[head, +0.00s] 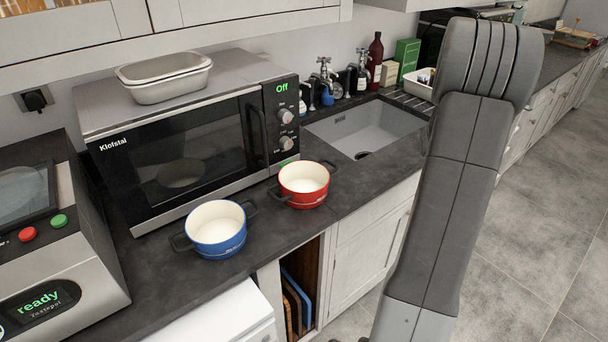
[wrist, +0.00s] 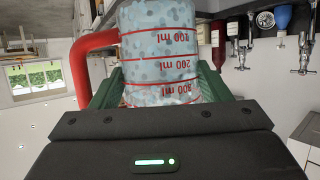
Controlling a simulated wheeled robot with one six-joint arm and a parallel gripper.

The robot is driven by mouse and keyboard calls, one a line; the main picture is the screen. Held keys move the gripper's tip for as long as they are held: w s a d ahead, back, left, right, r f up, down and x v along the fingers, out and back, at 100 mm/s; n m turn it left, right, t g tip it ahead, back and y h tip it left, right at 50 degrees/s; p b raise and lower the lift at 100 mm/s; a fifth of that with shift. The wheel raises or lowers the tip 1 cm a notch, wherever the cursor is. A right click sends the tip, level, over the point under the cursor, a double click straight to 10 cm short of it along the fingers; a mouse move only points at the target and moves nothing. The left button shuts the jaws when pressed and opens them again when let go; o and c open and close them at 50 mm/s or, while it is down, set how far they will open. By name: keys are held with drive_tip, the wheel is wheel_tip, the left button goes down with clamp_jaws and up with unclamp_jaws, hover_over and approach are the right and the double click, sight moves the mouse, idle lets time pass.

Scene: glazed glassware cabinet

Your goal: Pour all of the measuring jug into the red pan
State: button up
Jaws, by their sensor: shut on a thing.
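The red pan (head: 305,198) stands on the dark worktop in front of the microwave's right end. Its pale inside looks empty, with no contents that I can make out. In the wrist view my gripper (wrist: 165,84) is shut on the measuring jug (wrist: 160,45), its green fingers on either side. The jug is clear with red marks and a red handle at the picture's left. It holds pale blue speckled contents. The wrist picture is upside down, as are the jug's figures, so the jug looks about upright. In the head view my arm hides jug and gripper.
A blue pan (head: 220,238) stands left of the red pan. The microwave (head: 180,155) reads "Off" and carries a metal tin (head: 165,85). The sink (head: 365,130) lies right of the red pan, with taps and bottles behind. A machine (head: 55,270) reading "ready" stands at left.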

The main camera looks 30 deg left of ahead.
drive_tip(key=a+r, duration=0.1)
drive_tip(key=w+a+n+y, duration=0.1)
drive_tip(key=shift+w+a+r+y, duration=0.2)
drive_tip(key=shift+a+r+y, duration=0.1)
drive_tip(key=shift+a+r, duration=0.1)
drive_tip(key=a+r+n+g+y+p, duration=0.25)
drive_tip(key=a+n+g+y, duration=0.2)
drive_tip(key=a, duration=0.45)
drive_tip(key=a+r+n+g+y+p, duration=0.1)
drive_tip(key=a+r+n+g+y, duration=0.3)
drive_tip(key=a, duration=0.6)
drive_tip(key=s+a+f+n+g+p, duration=0.4)
drive_tip(key=s+a+f+n+g, duration=0.6)
drive_tip(key=s+n, duration=0.1)
drive_tip(key=shift+a, duration=0.15)
drive_tip(key=shift+s, duration=0.1)
